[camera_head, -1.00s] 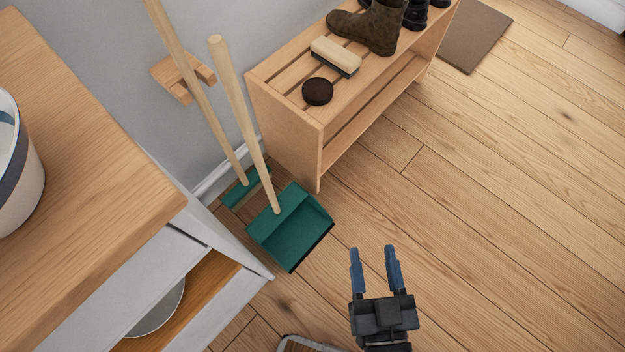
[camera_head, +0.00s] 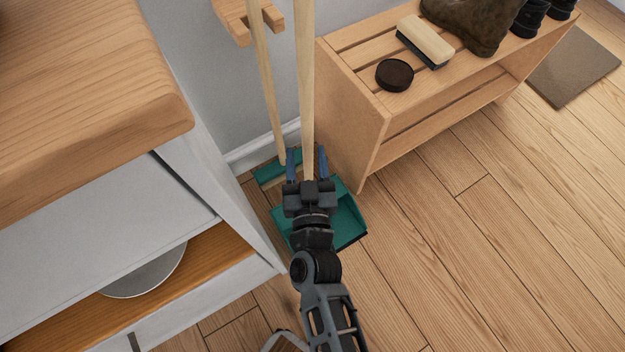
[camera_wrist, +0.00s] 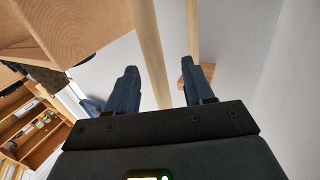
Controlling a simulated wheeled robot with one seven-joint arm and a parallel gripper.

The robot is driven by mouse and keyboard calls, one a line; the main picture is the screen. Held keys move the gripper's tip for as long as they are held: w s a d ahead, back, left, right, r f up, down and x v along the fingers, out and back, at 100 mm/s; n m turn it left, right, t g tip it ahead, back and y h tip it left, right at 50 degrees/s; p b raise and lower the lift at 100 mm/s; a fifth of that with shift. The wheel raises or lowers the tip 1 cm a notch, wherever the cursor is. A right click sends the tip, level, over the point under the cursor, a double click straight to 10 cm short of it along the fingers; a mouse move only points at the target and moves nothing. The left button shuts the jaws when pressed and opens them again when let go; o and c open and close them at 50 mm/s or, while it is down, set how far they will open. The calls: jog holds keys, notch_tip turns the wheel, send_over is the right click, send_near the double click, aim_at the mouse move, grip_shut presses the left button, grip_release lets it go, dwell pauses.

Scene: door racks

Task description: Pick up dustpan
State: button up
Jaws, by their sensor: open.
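The dustpan (camera_head: 346,221) is a green pan on the floor with a long pale wooden handle that stands up. My gripper (camera_head: 307,165) is open, in front of the pan in the head view, with its blue fingers on either side of the lower handle. In the wrist view, the dustpan handle (camera_wrist: 151,60) runs up between the open fingers of my gripper (camera_wrist: 156,90). I cannot tell whether either finger touches it. My arm hides part of the pan.
A broom (camera_head: 264,80) with a green head stands just left of the handle, below a wooden wall holder (camera_head: 236,22). A shoe rack (camera_head: 345,120) is close on the right. A cabinet (camera_head: 215,165) is close on the left.

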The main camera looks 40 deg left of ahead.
aim_at(308, 147)
jog(key=x, duration=0.2)
jog(key=b+x, duration=0.1)
jog(key=x, duration=0.1)
jog(key=shift+w+d+r, duration=0.1)
jog(key=shift+w+d, duration=0.1)
jog(key=shift+w, duration=0.05)
grip_shut()
jog(key=shift+r, duration=0.1)
dwell(1.1)
